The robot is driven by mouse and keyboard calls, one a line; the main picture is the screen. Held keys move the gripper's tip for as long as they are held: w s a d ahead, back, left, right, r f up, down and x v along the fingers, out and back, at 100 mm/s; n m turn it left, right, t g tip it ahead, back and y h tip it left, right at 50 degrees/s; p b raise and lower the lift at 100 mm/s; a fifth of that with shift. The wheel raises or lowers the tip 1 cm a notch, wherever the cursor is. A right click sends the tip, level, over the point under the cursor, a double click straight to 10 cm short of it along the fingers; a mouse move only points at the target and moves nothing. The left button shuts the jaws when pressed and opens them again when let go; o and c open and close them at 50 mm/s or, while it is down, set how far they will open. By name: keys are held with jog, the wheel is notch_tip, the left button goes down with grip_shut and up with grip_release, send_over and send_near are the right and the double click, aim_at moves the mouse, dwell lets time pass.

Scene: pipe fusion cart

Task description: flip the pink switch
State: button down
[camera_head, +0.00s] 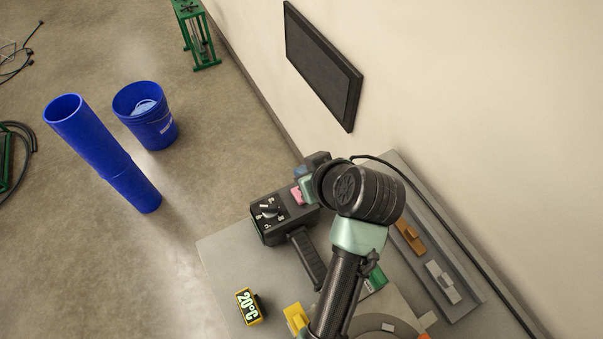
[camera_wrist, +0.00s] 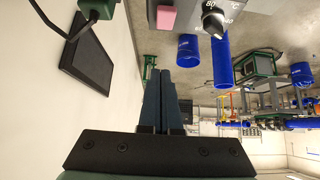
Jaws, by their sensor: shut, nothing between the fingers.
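The pink switch (camera_head: 297,195) sits on a dark control box (camera_head: 270,227) with a dial and a handle, on the cart. In the wrist view the pink switch (camera_wrist: 166,18) is near the top, beside the dial (camera_wrist: 213,20). My gripper (camera_wrist: 162,75) is shut and empty, its bluish fingers side by side. The fingertips appear below the switch in that picture, with a visible gap in the image. In the head view my wrist is just right of the switch and hides much of the gripper, so contact there cannot be made out.
The cart top (camera_head: 222,252) holds a yellow 20°C display (camera_head: 248,306), a yellow block (camera_head: 296,318), and orange (camera_head: 408,236) and grey (camera_head: 442,282) switches. A dark wall panel (camera_head: 322,70) hangs behind. A blue pipe (camera_head: 103,153) and bucket (camera_head: 146,115) stand on open floor.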

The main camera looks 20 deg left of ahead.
jog(key=v, duration=0.6)
jog(key=shift+a+r+b, duration=0.2)
jog(key=shift+r+b, duration=0.1)
jog(key=shift+r, duration=0.05)
jog(key=shift+w, duration=0.1)
jog(key=w+d+r+m+t+h, duration=0.1)
jog(key=w+d+r+m+t, duration=0.2)
jog(key=r, duration=0.5)
jog(key=w+r+t, duration=0.3)
jog(key=r+t, duration=0.1)
jog(key=r, duration=0.3)
jog(key=w+d+r+m+t+h, duration=0.1)
jog(key=w+d+r+m+t, duration=0.2)
jog(key=r, duration=0.5)
jog(key=s+d+r+m+t+h, duration=0.1)
jog(key=s+r+t, duration=0.3)
jog(key=r, duration=0.4)
jog(key=s+d+r+m+t+h, duration=0.2)
jog(key=s+r+t, duration=0.2)
jog(key=r, duration=0.4)
jog(key=s+d+r+m+t+h, duration=0.1)
jog(key=s+r+t, duration=0.3)
jog(key=r, duration=0.4)
jog(key=shift+d+r+h, duration=0.3)
jog(key=shift+d+r, duration=0.05)
jog(key=shift+r, duration=0.05)
jog(key=shift+w, duration=0.1)
